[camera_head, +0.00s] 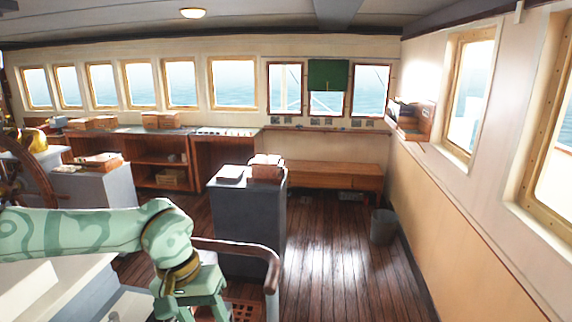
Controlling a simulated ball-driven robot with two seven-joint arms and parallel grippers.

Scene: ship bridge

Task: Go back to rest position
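My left arm, pale green with darker swirls, comes in from the left edge and bends down at a rounded wrist. My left gripper (192,305) hangs from it at the bottom of the view, pointing down. Its two fingers show a gap near their base, but the tips are cut off by the lower edge, so whether it is open or holds anything is hidden. My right arm and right gripper are out of view.
A curved brown rail (240,249) runs just right of my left gripper. Behind it stands a grey pedestal (247,225) with boxes on top. A ship's wheel (30,175) is at left. A bin (383,226) stands by the right wall.

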